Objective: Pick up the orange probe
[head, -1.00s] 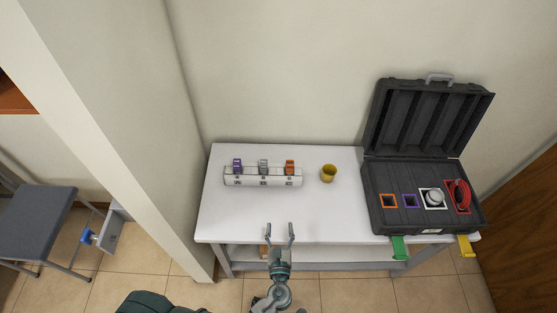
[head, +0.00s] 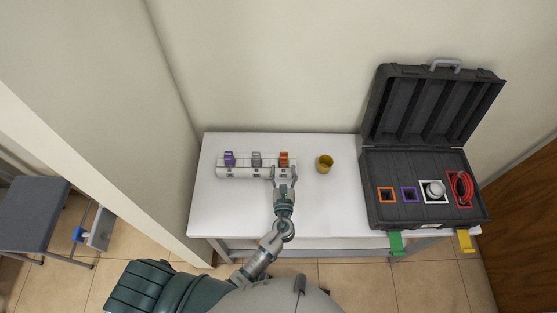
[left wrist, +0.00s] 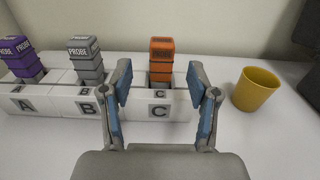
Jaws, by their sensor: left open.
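The orange probe (head: 284,157) stands upright in slot C of the white rack (head: 243,173) on the white table. In the left wrist view the orange probe (left wrist: 161,62) rises between the fingers, beyond their tips. My left gripper (head: 283,172) is open and empty, in front of slot C, with its tips pointing at the rack. In the left wrist view the left gripper's (left wrist: 158,85) two blue-padded fingers stand on either side of the probe, without visible contact. The grey probe (head: 256,158) is in slot B and the purple probe (head: 229,158) in slot A. My right gripper is not seen.
A yellow cup (head: 324,164) stands close to the right of the rack. An open black case (head: 395,213) lies at the table's right, with orange-, purple-, white- and red-framed slots. The table (head: 330,205) is bare at its front.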

